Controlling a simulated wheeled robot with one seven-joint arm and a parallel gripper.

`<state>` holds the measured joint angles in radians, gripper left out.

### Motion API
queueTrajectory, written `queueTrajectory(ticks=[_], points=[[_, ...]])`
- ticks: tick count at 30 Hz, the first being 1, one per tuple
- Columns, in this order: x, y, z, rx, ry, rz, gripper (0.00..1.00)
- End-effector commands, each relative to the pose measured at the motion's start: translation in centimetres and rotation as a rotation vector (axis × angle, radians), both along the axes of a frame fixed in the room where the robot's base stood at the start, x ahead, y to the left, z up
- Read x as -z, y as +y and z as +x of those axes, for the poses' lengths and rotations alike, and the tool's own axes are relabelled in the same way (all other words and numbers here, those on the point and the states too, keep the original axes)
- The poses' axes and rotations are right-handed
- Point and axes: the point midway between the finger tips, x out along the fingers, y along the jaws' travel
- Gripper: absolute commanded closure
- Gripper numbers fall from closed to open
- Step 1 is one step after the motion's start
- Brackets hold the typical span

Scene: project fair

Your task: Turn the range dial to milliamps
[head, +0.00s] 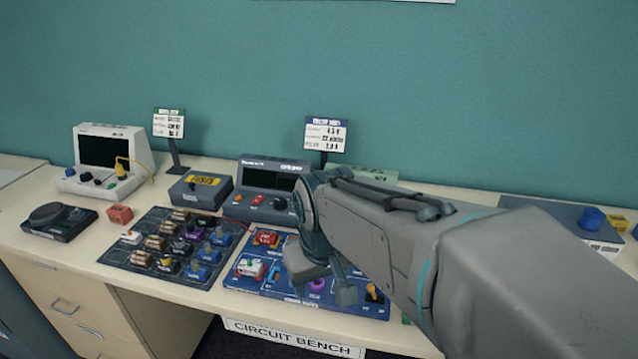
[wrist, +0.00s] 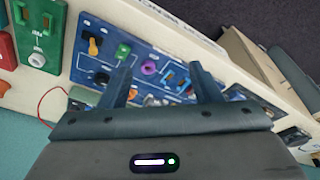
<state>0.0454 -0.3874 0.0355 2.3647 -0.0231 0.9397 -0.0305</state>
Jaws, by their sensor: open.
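A grey bench meter (head: 262,181) with a dark screen stands at the back of the bench in the head view. It has a small red button, an orange button and a dark round knob (head: 280,203) at its right, beside my arm. I cannot read any range marks, so I cannot tell whether this knob is the range dial or where it points. My gripper (head: 325,280) is over the blue circuit board (head: 233,279), in front of the meter. My arm hides part of the board and meter.
A grey box (head: 201,191) and an oscilloscope (head: 104,151) stand behind. Free bench is scarce.

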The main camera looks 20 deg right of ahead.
Motion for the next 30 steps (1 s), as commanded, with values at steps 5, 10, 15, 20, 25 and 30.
queueTrajectory(ticks=[5, 10, 15, 20, 25, 30], points=[[-3.8, -2.0, 7.0, -0.033, 0.058, -0.048, 0.43], [-5.7, -4.5, 13.5, -0.075, 0.112, -0.069, 0.43], [-6.3, -7.5, 19.6, -0.114, 0.158, -0.065, 0.43], [-5.9, -11.1, 24.6, -0.14, 0.193, -0.043, 0.43], [-4.7, -14.9, 28.2, -0.154, 0.216, -0.011, 0.43], [-3.8, -17.2, 29.8, -0.159, 0.224, 0.011, 0.43]])
